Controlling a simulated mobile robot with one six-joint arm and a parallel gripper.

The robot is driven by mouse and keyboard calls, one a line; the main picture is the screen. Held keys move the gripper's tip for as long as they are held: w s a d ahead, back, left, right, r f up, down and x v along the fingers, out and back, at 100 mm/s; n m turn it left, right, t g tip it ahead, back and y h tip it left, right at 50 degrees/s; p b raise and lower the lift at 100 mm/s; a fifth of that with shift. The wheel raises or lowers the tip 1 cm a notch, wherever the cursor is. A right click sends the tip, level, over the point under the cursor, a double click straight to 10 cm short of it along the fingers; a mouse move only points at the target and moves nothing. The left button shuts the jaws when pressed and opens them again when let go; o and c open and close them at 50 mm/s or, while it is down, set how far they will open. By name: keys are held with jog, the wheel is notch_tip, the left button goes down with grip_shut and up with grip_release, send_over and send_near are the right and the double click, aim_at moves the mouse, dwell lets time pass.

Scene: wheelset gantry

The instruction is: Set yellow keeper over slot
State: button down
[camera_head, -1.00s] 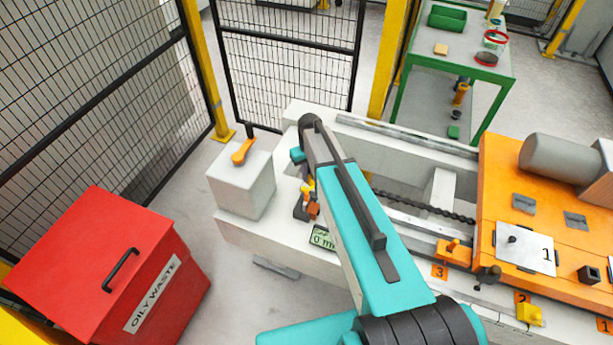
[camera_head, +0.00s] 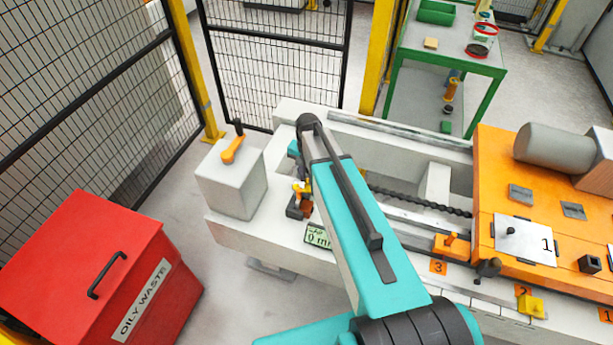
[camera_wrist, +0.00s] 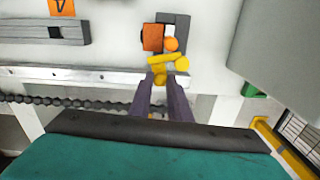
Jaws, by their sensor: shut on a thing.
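A yellow keeper (camera_wrist: 168,64) sits between the fingertips of my gripper (camera_wrist: 160,78) in the wrist view. My gripper is shut on it. It is beside a dark block with an orange square piece (camera_wrist: 152,38) and an orange round knob (camera_wrist: 170,44). In the head view my arm hides most of this; a bit of yellow (camera_head: 301,189) shows left of the arm. Whether the keeper touches the dark block, I cannot tell.
Another yellow piece (camera_head: 531,305) sits by label 2. A grey box with an orange lever (camera_head: 233,150) stands left of my arm. The orange carriage (camera_head: 483,210) is at right, a red waste bin (camera_head: 75,265) at lower left. A chain (camera_wrist: 90,104) runs below the rail.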

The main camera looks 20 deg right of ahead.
aim_at(308, 187)
jog(key=shift+s+a+m, duration=0.1)
jog(key=shift+s+m, duration=0.15)
jog(key=shift+m, duration=0.45)
jog(key=shift+s+m, duration=0.25)
jog(key=shift+m, duration=0.45)
jog(key=c, duration=1.6)
grip_release()
jog(key=shift+c, duration=0.2)
jog(key=shift+r+b, duration=0.15)
jog(key=shift+b, duration=0.15)
notch_tip(308, 187, up, 14)
jog(key=b, duration=0.1)
jog(key=shift+f+b, duration=0.25)
jog(key=shift+b, duration=0.1)
